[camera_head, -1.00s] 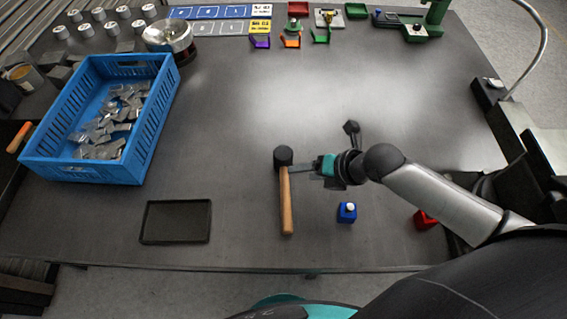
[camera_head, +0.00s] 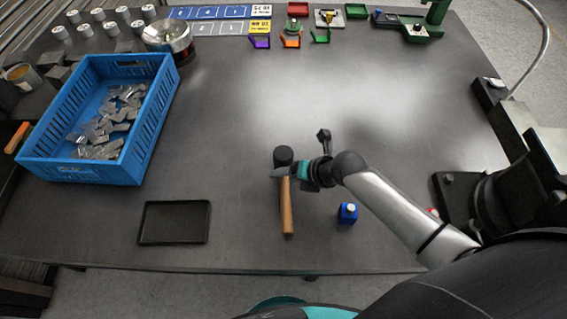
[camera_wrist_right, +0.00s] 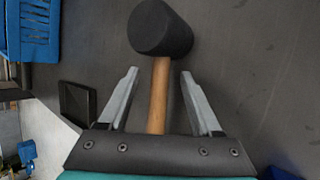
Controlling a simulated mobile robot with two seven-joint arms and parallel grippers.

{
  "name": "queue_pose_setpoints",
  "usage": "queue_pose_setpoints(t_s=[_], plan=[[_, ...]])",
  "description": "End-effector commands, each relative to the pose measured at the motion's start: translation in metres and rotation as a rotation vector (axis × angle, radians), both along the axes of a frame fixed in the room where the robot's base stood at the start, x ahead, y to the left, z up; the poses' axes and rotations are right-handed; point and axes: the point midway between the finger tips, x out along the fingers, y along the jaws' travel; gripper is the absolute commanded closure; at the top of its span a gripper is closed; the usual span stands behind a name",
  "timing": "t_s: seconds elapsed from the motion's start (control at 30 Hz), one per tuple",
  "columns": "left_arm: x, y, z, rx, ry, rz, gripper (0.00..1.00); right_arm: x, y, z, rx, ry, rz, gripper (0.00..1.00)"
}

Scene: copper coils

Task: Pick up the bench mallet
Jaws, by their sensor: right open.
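The bench mallet has a black cylindrical head (camera_head: 283,156) and a wooden handle (camera_head: 286,208). It lies on the grey table with the handle toward the front edge. My right gripper (camera_head: 281,172) is over the upper handle, just below the head. In the right wrist view the open fingers (camera_wrist_right: 158,85) stand on either side of the handle (camera_wrist_right: 158,95), with gaps on both sides. The mallet head (camera_wrist_right: 160,28) is beyond the fingertips. My left gripper is not in view.
A blue box with a white top (camera_head: 348,213) stands right of the handle. A dark shallow tray (camera_head: 174,240) lies to the left. A blue crate (camera_head: 150,135) of metal pieces stands at left. The table's middle is clear.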

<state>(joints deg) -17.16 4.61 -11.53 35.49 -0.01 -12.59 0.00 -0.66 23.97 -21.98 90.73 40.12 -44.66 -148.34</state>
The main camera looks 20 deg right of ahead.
Motion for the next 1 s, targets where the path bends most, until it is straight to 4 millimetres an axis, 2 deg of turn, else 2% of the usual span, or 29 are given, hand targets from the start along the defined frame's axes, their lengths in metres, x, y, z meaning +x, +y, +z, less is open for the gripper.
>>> queue_pose_setpoints(t_s=[0.2,0.77,1.0], plan=[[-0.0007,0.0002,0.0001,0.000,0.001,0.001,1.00,0.0003,-0.0003,0.0001,0.000,-0.001,-0.001,0.35],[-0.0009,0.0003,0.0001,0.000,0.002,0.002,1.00,0.0000,-0.0003,0.0001,-0.001,0.000,0.000,0.98],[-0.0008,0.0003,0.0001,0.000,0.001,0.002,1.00,0.0000,-0.0005,0.0000,-0.001,0.000,0.000,1.00]])
